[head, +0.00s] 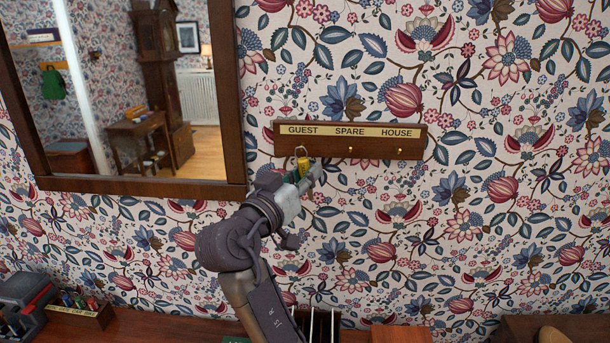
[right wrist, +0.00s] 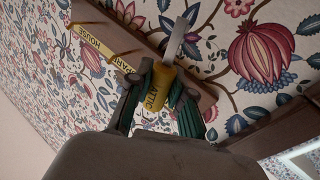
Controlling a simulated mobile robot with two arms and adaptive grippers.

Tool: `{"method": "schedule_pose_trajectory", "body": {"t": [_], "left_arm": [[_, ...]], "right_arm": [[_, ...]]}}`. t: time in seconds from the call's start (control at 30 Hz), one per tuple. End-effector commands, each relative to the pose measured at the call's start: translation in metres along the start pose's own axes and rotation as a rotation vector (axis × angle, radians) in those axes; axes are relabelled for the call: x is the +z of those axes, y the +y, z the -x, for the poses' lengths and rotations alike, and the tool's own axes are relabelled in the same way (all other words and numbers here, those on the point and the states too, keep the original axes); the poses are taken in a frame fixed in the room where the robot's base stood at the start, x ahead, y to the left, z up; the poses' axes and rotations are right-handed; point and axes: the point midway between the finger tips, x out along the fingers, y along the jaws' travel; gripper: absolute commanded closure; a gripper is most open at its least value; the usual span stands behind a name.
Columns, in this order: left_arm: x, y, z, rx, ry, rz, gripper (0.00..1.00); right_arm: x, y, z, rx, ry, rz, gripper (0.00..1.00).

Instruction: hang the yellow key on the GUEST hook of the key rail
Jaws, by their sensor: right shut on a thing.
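The wooden key rail (head: 350,140) is on the wall, with a plate reading GUEST, SPARE, HOUSE from left to right. Small brass hooks show under SPARE (head: 350,150) and HOUSE (head: 400,152). My right gripper (head: 306,174) is just below the GUEST end, shut on the yellow key (head: 303,165). In the right wrist view the yellow tag (right wrist: 158,88), with lettering like ATTIC, sits between green finger pads. My left gripper is out of view.
A dark-framed mirror (head: 240,90) hangs close to the left of the rail and my right arm. Below, a wooden surface (head: 160,328) carries a small box (head: 80,318) of colored tags at left and an upright slotted rack (head: 318,325). The wall right of the rail is clear.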

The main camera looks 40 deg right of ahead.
Motion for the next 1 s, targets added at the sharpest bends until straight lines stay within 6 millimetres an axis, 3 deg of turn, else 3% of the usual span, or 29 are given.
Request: {"method": "schedule_pose_trajectory", "body": {"t": [0.5, 0.7, 1.0], "left_arm": [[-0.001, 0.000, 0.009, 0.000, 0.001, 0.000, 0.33], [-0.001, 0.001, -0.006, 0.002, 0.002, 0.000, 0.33], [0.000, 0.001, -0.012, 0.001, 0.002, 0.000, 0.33]], "right_arm": [[0.002, -0.014, -0.028, 0.002, 0.001, 0.002, 1.00], [0.011, -0.020, -0.036, 0.001, -0.001, -0.001, 1.00], [0.013, -0.023, -0.039, 0.000, -0.005, 0.003, 1.00]]}}
